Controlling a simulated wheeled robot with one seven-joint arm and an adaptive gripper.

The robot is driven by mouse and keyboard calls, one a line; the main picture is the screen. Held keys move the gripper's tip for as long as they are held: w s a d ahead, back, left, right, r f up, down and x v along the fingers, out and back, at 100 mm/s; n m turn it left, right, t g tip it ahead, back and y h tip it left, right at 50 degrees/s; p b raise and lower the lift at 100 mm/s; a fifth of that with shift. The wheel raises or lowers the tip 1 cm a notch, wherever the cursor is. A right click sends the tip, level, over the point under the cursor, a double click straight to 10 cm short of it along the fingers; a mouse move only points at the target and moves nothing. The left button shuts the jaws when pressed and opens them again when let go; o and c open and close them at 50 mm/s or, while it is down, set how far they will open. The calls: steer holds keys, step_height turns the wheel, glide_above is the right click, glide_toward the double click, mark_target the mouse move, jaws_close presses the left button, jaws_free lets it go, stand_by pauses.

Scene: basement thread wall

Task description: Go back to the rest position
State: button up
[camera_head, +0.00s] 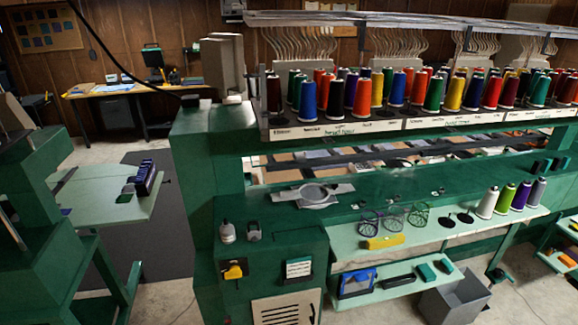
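My gripper and arm do not show in the camera_head view. No marked rest position can be made out. In front of me stands a large green embroidery machine (215,150). Its upper rack (350,128) carries long rows of coloured thread cones, among them a blue cone (308,98) and a yellow cone (377,90). A pale green shelf (440,232) on its front holds several cones at the right, including a white cone (488,203) and a purple cone (521,196).
The shelf also holds wire cups (393,218) and a yellow block (384,242). Below are a blue box (356,283) and a grey bin (455,298) on the floor. A pale green side table (95,195) stands left. Open floor (165,300) lies between it and the machine.

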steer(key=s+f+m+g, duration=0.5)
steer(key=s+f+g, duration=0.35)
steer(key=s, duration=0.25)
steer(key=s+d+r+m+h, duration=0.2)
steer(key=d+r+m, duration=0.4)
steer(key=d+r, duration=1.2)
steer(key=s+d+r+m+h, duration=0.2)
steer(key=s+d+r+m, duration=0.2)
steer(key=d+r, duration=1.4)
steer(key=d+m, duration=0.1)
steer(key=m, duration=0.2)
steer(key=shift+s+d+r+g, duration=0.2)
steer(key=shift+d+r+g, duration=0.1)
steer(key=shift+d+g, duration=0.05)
